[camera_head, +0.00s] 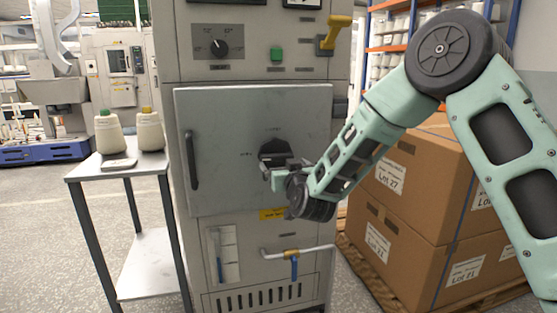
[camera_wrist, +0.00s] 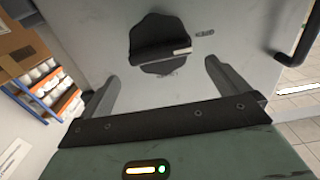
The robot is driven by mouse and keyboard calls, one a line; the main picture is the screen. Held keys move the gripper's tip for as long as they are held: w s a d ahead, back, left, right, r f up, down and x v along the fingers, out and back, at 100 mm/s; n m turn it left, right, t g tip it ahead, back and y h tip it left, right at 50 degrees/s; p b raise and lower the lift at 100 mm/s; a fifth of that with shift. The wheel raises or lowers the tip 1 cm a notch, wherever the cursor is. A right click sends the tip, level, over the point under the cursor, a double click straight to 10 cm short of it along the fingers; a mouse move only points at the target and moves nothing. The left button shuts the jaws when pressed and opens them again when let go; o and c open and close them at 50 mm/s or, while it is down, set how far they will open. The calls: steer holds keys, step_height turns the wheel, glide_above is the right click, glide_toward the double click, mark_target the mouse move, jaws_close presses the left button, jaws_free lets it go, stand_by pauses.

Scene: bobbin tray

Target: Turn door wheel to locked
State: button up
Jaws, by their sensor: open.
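The door wheel (camera_head: 274,149) is a dark, lobed knob on the grey cabinet door (camera_head: 233,115). In the wrist view, the wheel (camera_wrist: 150,28) has a raised bar across it with a pale mark at its right end. Small labels sit right of and below it there, too small to read. My gripper (camera_head: 277,172) is in front of the wheel in the head view and hides its lower part. In the wrist view, my gripper (camera_wrist: 160,78) has its fingers wide apart, one to each side of the wheel's lower edge, with nothing between them. The door looks closed.
A dark door handle (camera_head: 191,160) is at the door's left side. A yellow lever (camera_head: 335,32) and a dial (camera_head: 219,48) are above the door; a pipe with a blue-handled valve (camera_head: 292,256) is below. Cartons (camera_head: 430,190) stand close on the right, a bobbin table (camera_head: 118,172) on the left.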

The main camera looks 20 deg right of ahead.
mark_target(278, 158)
steer(key=w, duration=0.6)
steer(key=shift+w, duration=0.4)
steer(key=c, duration=0.6)
